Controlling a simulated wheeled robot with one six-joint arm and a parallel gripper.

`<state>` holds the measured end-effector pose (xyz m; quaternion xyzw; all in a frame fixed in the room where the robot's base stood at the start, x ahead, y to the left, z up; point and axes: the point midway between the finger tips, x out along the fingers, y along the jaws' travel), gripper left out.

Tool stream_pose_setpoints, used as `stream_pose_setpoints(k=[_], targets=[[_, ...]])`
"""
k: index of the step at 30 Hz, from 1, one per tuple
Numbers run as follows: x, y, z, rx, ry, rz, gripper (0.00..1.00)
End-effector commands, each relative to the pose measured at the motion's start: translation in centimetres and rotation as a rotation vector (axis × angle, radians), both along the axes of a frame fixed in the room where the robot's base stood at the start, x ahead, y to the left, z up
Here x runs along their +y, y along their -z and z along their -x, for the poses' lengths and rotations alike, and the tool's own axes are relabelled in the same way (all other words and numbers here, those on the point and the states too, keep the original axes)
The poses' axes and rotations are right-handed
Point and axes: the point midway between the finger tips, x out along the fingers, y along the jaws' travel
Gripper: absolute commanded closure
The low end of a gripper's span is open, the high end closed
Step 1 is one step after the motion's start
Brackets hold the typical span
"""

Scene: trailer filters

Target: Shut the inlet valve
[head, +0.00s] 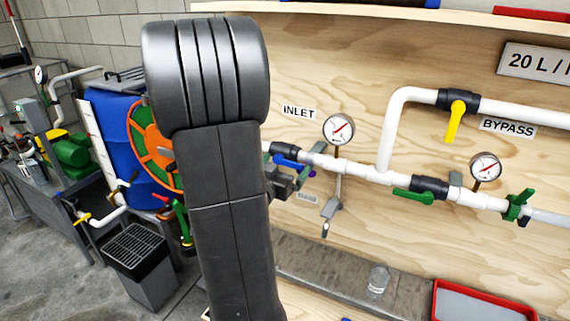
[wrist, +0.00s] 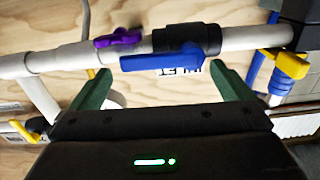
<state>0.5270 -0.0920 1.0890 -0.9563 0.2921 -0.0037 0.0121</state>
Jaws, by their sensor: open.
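The inlet valve has a black body (head: 283,149) on the white pipe, below and left of the INLET label (head: 299,113). Its blue lever (head: 288,160) lies roughly along the pipe. In the wrist view the blue lever (wrist: 160,62) also runs along the pipe, beside the black body (wrist: 187,37). My gripper (wrist: 164,74) is open, with its two green fingers spread wide. The lever lies just beyond the fingertips, roughly across the gap between them. I see nothing held, and contact cannot be told. In the head view my arm hides most of the gripper.
A small purple handle (wrist: 118,38) is near the lever. A gauge (head: 339,129) stands right of the inlet valve. A yellow bypass lever (head: 456,120) and a green lever (head: 413,196) are farther right. A glass jar (head: 378,281) and red tray (head: 480,303) are below.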

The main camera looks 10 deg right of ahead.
Motion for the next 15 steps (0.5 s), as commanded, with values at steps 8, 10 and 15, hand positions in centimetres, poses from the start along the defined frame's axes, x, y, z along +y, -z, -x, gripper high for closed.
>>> stream_pose_setpoints(k=[8,10,15], targets=[[-0.42,0.04,-0.61,0.001,-0.001,0.001,0.0],[-0.41,0.04,-0.59,0.001,-0.001,0.001,0.0],[-0.4,0.04,-0.58,0.001,-0.001,0.001,0.24]])
